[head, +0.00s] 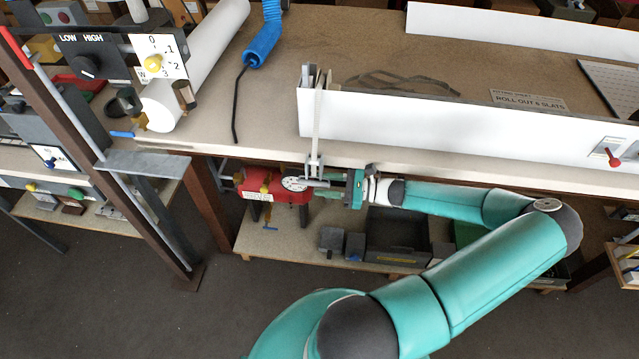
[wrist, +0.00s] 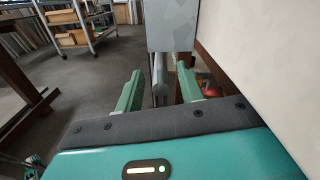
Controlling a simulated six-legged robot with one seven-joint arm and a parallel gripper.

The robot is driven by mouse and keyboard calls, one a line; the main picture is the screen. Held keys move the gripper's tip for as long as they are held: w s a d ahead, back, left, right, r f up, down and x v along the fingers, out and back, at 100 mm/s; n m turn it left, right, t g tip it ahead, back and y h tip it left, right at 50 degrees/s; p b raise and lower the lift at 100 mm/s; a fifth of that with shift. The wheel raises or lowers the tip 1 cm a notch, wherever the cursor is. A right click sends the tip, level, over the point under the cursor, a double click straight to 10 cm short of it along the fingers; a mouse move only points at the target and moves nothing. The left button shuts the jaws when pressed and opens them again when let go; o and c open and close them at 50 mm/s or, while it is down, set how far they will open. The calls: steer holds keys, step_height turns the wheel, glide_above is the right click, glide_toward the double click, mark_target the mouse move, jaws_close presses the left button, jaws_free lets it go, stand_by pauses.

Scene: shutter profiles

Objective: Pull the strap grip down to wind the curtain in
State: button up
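The pale strap (head: 318,115) hangs from the left end of the long white shutter box (head: 450,130). It drops past the bench's front edge to a small grey strap grip (head: 315,162). My gripper (head: 322,182) points left in the head view, at the height of the strap's lower end. In the wrist view my gripper (wrist: 160,82) has its two green fingers apart. A narrow grey piece (wrist: 159,75), apparently part of the strap grip, shows in the gap, with visible space beside it. I cannot tell whether either finger touches it. A light grey panel (wrist: 172,25) shows above.
The bench (head: 270,100) runs above my forearm. A red device (head: 270,187) sits under the bench behind my gripper. A brown post frame (head: 110,160) stands to the left. A lower shelf (head: 285,245) carries dark bins. A trolley (wrist: 80,25) stands farther off, with open floor before it.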

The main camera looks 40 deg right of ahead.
steer(key=shift+x, duration=1.05)
jaws_close()
